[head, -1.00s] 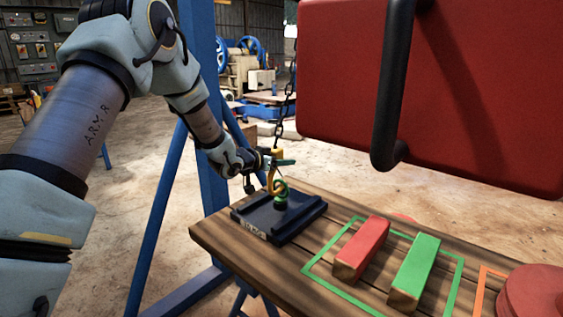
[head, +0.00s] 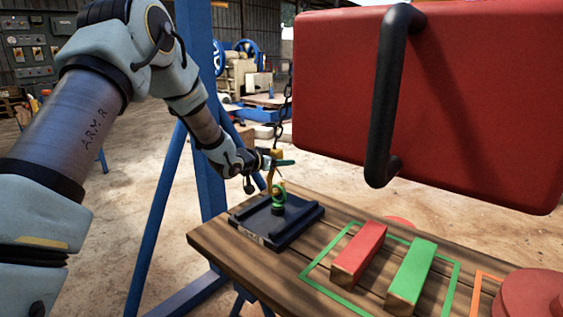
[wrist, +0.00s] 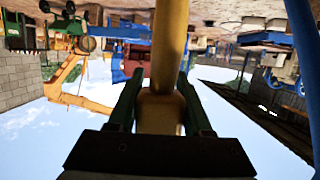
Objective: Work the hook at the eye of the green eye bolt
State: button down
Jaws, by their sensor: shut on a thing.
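The green eye bolt (head: 279,197) stands upright on a dark blue plate (head: 300,222) at the left end of the wooden table. A yellow hook (head: 270,186) hangs on a dark chain right at the eye. In the head view I cannot tell whether its tip passes through the eye or lies beside it. My gripper (head: 276,163) is shut on the hook's upper part, just above the eye. In the wrist view the yellow hook (wrist: 168,60) stands between the two dark green fingers, and the eye bolt does not show there.
A red block (head: 362,250) and a green block (head: 413,270) lie inside a green outline on the table. A big red body with a black handle (head: 385,100) hangs over the right side. A blue post (head: 200,90) stands behind my arm.

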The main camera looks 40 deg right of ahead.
jog(key=c, duration=0.8)
grip_release()
jog(key=shift+d+r, duration=0.1)
jog(key=shift+r, duration=0.15)
jog(key=o, duration=0.6)
jog(key=shift+f, duration=0.15)
jog(key=shift+c, duration=0.2)
jog(key=v, duration=1.1)
jog(key=shift+w, duration=0.1)
